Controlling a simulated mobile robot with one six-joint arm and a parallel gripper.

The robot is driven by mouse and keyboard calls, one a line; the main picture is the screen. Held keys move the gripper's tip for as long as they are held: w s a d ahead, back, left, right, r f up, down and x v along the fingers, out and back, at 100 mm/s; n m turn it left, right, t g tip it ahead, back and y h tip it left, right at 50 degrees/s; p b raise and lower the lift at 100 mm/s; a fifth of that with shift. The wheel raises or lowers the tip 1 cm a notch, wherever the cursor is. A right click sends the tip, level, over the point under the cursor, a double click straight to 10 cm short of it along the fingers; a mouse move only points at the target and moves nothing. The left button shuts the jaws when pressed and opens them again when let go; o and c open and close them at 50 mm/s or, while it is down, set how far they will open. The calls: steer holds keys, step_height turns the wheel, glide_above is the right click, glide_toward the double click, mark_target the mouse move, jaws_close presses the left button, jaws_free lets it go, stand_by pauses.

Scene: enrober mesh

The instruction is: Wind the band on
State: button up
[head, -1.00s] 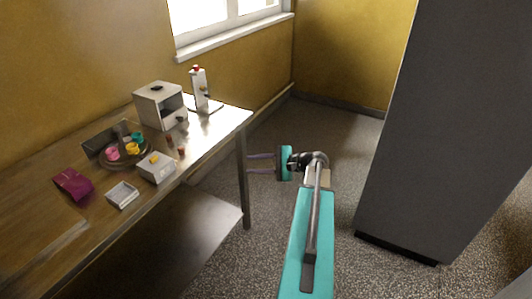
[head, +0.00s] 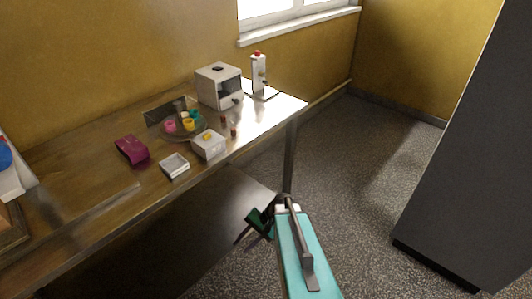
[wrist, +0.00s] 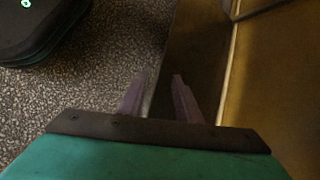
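A pale box-shaped machine (head: 219,87) with a dark front opening and a small dark knob low on its front stands at the back right of the table. I cannot make out a band on it at this size. My gripper (head: 244,238) is low in front of the table, below the level of its top and well away from the machine. In the wrist view, its two purple-grey fingers (wrist: 159,82) are apart with nothing between them. That view shows floor and a brownish panel, not the machine.
The wooden table (head: 75,200) carries a round tray (head: 172,135) with coloured cups, a white box (head: 208,147), a small open tray (head: 174,168), a magenta pouch (head: 131,150) and a white upright device (head: 259,76). A dark cabinet (head: 460,160) stands right; floor between is clear.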

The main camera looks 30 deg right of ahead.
steer(key=s+a+f+n+g+h, duration=0.2)
steer(key=s+a+f+n, duration=0.1)
steer(key=s, duration=0.4)
steer(key=s+a+f+n+g+h, duration=0.3)
steer(key=s+a+f+n, duration=0.1)
steer(key=s, duration=0.4)
steer(key=s+a+f+n+g+h, duration=0.2)
steer(key=s+a+f+n, duration=0.2)
steer(key=s+f+n, duration=0.1)
steer(key=shift+s+a+f+g+h, duration=0.15)
steer(key=shift+s+f+g+h, duration=0.15)
steer(key=shift+s+f, duration=0.65)
steer(key=shift+s+a+r, duration=0.1)
steer(key=shift+s+r, duration=0.1)
steer(key=shift+r, duration=0.05)
